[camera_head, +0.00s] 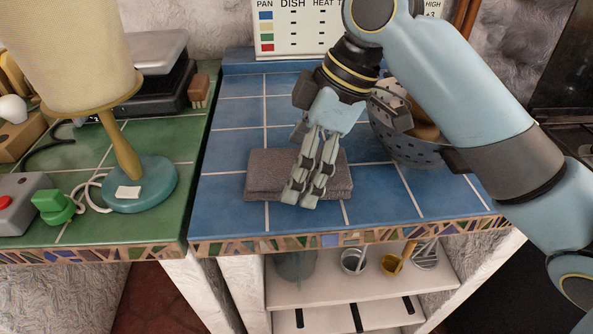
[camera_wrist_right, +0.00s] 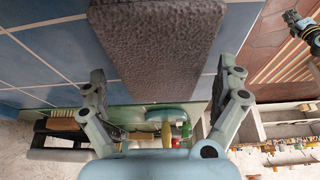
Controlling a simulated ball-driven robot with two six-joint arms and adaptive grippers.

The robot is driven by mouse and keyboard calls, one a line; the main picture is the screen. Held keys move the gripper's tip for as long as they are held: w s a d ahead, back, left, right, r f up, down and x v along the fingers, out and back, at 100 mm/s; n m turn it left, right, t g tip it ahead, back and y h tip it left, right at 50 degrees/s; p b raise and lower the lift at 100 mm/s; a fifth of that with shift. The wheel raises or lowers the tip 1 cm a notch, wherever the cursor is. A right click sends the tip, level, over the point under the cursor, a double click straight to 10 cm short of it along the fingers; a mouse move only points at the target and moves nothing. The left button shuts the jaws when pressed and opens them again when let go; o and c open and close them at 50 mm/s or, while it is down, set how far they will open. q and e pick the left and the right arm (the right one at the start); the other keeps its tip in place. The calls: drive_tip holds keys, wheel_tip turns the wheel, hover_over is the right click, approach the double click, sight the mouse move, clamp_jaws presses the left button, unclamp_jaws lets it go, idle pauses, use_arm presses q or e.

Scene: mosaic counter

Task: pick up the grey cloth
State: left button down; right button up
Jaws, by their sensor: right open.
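The grey cloth (camera_head: 265,172) is a folded, flat bundle on the blue-tiled counter, near its front edge. My right gripper (camera_head: 304,198) points down over the cloth's middle and hides part of it. In the right wrist view, the cloth (camera_wrist_right: 158,42) fills the top middle, and the open fingers of my right gripper (camera_wrist_right: 164,80) stand apart on either side of its line. Nothing is held between them. Whether the fingertips touch the cloth, I cannot tell. What looks like part of my left arm's end (camera_wrist_right: 302,28) shows at the right wrist view's upper right corner; its jaws are unclear.
A colander (camera_head: 405,150) with something brown in it stands right of the cloth, behind my right arm. A lamp (camera_head: 140,185) stands on the green-tiled counter (camera_head: 175,148) at left. Shelves (camera_head: 335,288) with cups lie below the front edge. Blue tiles left of the cloth are clear.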

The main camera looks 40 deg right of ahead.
sight(284, 165)
drive_tip(key=c, duration=1.1)
use_arm(q)
drive_tip(key=shift+s, duration=0.35)
use_arm(e)
drive_tip(key=shift+r, duration=0.1)
drive_tip(key=shift+r, duration=0.25)
wheel_tip(284, 165, up, 4)
drive_tip(key=shift+f+p, duration=0.25)
drive_tip(key=shift+p, duration=0.15)
use_arm(q)
wheel_tip(284, 165, up, 9)
drive_tip(key=p, duration=0.7)
drive_tip(key=shift+w+f+p, duration=0.2)
drive_tip(key=shift+w+p, duration=0.2)
use_arm(e)
drive_tip(key=shift+s+d+r, duration=0.5)
drive_tip(key=shift+s+r, duration=0.65)
drive_tip(key=shift+s, duration=0.75)
drive_tip(key=shift+s+d+r, duration=0.55)
drive_tip(key=shift+s+r, duration=0.6)
drive_tip(key=shift+s, duration=0.7)
drive_tip(key=shift+s+d+r, duration=0.5)
drive_tip(key=shift+s+r, duration=0.65)
drive_tip(key=shift+s, duration=0.75)
